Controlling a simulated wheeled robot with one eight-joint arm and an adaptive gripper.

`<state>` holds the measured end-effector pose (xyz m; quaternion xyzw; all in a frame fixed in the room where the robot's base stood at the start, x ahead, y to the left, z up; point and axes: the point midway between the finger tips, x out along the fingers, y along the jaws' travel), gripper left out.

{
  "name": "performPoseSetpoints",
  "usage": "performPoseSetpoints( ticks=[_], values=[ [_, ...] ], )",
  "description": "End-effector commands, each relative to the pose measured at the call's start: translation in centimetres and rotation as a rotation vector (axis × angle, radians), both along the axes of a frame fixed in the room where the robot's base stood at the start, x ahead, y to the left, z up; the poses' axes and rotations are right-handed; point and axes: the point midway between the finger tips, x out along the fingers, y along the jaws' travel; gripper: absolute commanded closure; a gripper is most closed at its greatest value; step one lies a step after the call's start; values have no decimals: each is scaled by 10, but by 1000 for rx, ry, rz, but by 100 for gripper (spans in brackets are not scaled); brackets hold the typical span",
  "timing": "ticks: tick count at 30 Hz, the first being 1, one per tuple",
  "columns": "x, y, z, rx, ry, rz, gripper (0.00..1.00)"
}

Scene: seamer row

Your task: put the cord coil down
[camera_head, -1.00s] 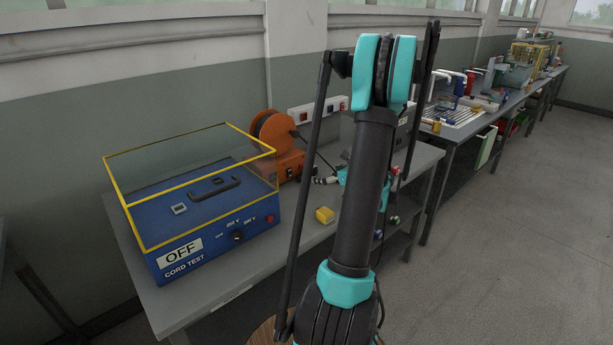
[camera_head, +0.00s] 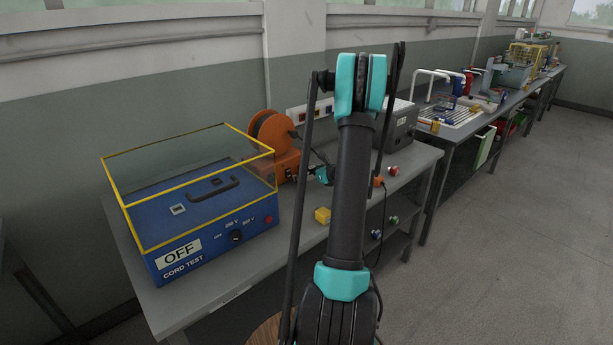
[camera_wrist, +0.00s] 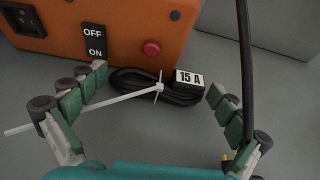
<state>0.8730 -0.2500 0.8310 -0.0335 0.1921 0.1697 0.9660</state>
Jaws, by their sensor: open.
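In the wrist view, the black cord coil (camera_wrist: 185,97) lies on the grey bench in front of an orange machine (camera_wrist: 140,25). A white cable tie (camera_wrist: 100,103) is around it, with a long tail towards the left finger, and a "15 A" label is at its right end. My gripper (camera_wrist: 158,82) is open, with one finger on each side of the coil. I cannot tell whether a finger touches it. In the head view, my gripper (camera_head: 323,173) is low beside the orange machine, partly behind my arm; the coil cannot be made out there.
A blue cord test box (camera_head: 215,225) with a yellow-framed clear cover stands on the left of the bench. A yellow block (camera_head: 322,215) lies near the front edge. A grey box (camera_head: 397,128) stands behind my arm. A black cord (camera_wrist: 245,70) hangs at the wrist view's right.

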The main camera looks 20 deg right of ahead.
Motion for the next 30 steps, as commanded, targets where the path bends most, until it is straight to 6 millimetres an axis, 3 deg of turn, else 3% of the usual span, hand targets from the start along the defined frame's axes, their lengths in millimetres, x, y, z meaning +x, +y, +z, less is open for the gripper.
performPoseSetpoints(
  ticks=[5, 16, 25, 30],
  values=[
    [0, 0, 0, 0, 0, 0, 3],
    [0, 0, 0, 0, 0, 0, 48],
    [-2, 0, 3, 0, 0, 0, 48],
    [-5, -1, 14, -1, 0, 1, 48]
  ],
)
